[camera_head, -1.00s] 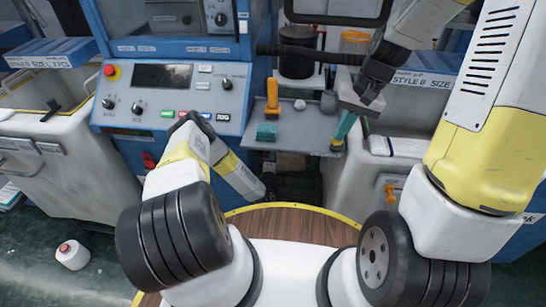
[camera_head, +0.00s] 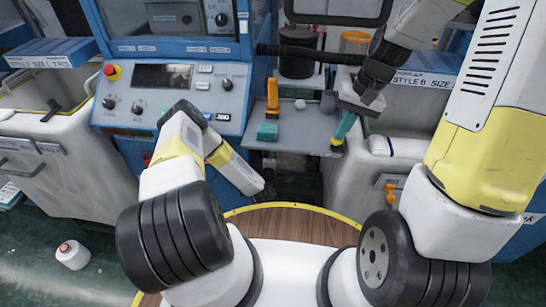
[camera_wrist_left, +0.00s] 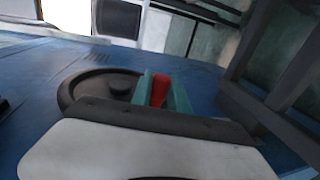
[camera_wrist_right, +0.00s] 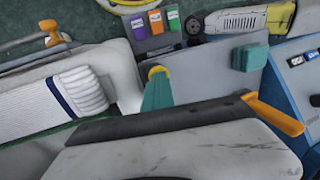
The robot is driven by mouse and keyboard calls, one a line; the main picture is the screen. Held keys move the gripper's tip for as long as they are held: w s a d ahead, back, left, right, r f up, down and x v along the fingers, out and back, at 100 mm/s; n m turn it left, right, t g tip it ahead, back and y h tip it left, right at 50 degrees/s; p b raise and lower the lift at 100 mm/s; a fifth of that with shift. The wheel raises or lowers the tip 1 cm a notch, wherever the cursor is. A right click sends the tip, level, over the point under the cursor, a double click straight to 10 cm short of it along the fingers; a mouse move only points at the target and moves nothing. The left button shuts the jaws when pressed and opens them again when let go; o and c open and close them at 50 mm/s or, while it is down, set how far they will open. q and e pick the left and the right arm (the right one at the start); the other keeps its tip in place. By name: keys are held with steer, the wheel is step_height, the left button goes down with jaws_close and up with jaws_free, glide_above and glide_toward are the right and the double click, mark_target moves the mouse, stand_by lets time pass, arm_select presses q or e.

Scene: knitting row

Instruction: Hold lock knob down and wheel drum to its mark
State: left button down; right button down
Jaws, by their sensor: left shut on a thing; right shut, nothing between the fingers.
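In the left wrist view, the teal fingers of my left gripper (camera_wrist_left: 162,92) are shut on a red knob (camera_wrist_left: 159,90). A black round wheel (camera_wrist_left: 98,88) with a raised hub lies beside it on a blue panel, partly hidden by the gripper. In the head view my left forearm reaches down below the shelf, and its fingers cannot be made out. My right gripper (camera_head: 343,128) is shut and empty at the right edge of the grey shelf. A small yellow piece (camera_wrist_right: 157,72) shows at its fingertips. No drum mark can be made out.
The grey shelf (camera_head: 290,140) carries an orange-handled tool (camera_head: 272,97) and a teal block (camera_head: 267,132). The blue control panel (camera_head: 168,100) is partly covered by my left arm. White bins stand on both sides.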

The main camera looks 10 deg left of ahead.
steer(key=shift+f, duration=0.1)
arm_select(q)
steer(key=shift+s+r, duration=0.25)
steer(key=shift+r, duration=0.65)
steer(key=shift+s+r, duration=0.3)
steer(key=shift+r, duration=0.55)
steer(key=shift+s+r, duration=0.25)
steer(key=shift+r, duration=0.65)
arm_select(e)
steer(key=shift+s, duration=0.1)
arm_select(q)
steer(key=c, duration=1.3)
jaws_free()
steer(key=shift+s, duration=0.1)
steer(key=v, duration=1.2)
